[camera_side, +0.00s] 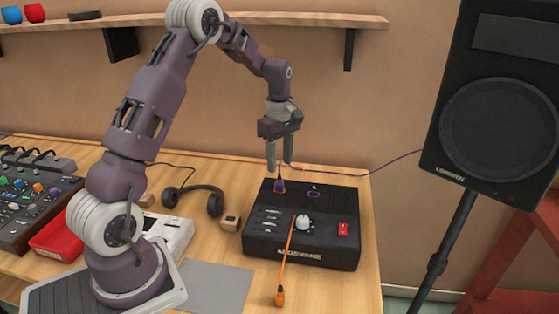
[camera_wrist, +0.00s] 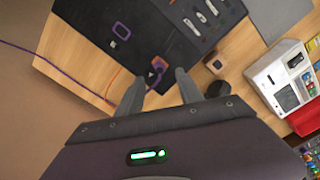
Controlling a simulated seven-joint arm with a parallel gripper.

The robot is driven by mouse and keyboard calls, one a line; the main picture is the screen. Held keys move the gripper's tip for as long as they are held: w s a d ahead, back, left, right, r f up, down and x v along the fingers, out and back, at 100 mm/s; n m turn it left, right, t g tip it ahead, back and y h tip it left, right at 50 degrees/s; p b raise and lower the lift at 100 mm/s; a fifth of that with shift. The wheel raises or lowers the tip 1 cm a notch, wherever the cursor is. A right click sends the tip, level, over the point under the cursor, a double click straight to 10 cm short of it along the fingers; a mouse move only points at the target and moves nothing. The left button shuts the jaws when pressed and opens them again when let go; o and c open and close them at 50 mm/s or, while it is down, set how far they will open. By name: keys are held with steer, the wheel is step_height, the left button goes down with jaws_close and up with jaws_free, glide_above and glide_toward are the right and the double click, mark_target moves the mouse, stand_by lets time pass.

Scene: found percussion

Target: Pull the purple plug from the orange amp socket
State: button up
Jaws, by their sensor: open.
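The black amp (camera_side: 345,250) stands on the wooden table. At its back edge is the orange-rimmed socket (camera_side: 280,191), with the purple plug (camera_side: 280,184) standing in it. My gripper (camera_side: 279,168) is open, pointing down just above the plug. In the wrist view the plug (camera_wrist: 158,63) shows at the orange-rimmed socket, just beyond and between the two open fingertips (camera_wrist: 159,77). I cannot tell whether either finger touches it. A purple-rimmed socket (camera_side: 314,190) sits to its right and looks empty; it also shows in the wrist view (camera_wrist: 121,30).
An orange cable crosses the amp's front beside a white knob (camera_side: 303,222), ending in an orange plug (camera_side: 280,297). Headphones (camera_side: 195,199) and a small wooden block (camera_side: 231,221) lie left. A purple cable (camera_side: 390,162) runs behind the amp. A speaker (camera_side: 492,110) stands right.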

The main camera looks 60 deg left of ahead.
mark_target(280, 180)
step_height(280, 180, down, 8)
steer(key=shift+a+r, duration=0.15)
jaws_close()
steer(key=shift+r, duration=0.15)
steer(key=shift+r, duration=1)
steer(key=shift+r, duration=1.5)
